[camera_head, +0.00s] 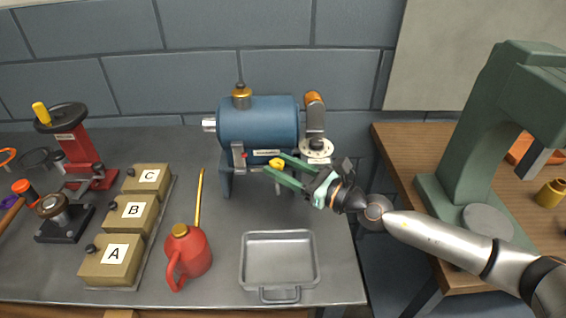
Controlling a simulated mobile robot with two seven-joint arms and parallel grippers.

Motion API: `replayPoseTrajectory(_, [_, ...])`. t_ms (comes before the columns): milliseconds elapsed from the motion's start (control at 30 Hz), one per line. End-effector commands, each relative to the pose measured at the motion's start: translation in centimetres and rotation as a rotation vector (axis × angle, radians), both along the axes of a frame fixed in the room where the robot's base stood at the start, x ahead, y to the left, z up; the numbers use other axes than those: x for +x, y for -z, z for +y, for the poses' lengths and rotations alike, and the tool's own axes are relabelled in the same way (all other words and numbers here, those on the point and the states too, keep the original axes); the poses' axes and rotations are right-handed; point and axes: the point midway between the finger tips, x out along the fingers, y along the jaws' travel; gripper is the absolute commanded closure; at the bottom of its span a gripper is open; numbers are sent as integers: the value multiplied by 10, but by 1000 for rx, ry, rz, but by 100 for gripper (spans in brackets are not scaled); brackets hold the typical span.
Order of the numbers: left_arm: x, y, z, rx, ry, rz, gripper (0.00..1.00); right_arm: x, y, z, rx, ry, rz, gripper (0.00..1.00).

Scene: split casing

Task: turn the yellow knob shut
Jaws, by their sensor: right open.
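The blue casing (258,124) stands on brackets at the back of the grey bench, with a brass cap on top. The yellow knob (277,164) is at the casing's lower front right. My right gripper (273,163) reaches in from the right with its green fingers open. One finger passes above the knob and the other below, so the knob shows between the fingertips. I cannot tell whether either finger touches it. My left gripper is not in view.
A red oil can (188,256) with a long spout and a metal tray (279,232) stand in front of the casing. Boxes A, B and C (112,262) and a red press (76,150) are at left. A green machine (452,182) is on the wooden table at right.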

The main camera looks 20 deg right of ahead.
Motion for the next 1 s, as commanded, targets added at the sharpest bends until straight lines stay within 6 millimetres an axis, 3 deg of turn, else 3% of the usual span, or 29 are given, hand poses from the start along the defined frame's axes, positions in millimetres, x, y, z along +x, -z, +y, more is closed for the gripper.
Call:
replayPoseTrajectory(233, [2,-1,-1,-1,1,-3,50,0,1,0,-1,0,1,50])
replayPoseTrajectory(700, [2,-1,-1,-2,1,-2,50,0,0,0,-1,0,1,100])
replayPoseTrajectory(1000, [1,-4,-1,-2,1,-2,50,0,-1,0,0,5,1,100])
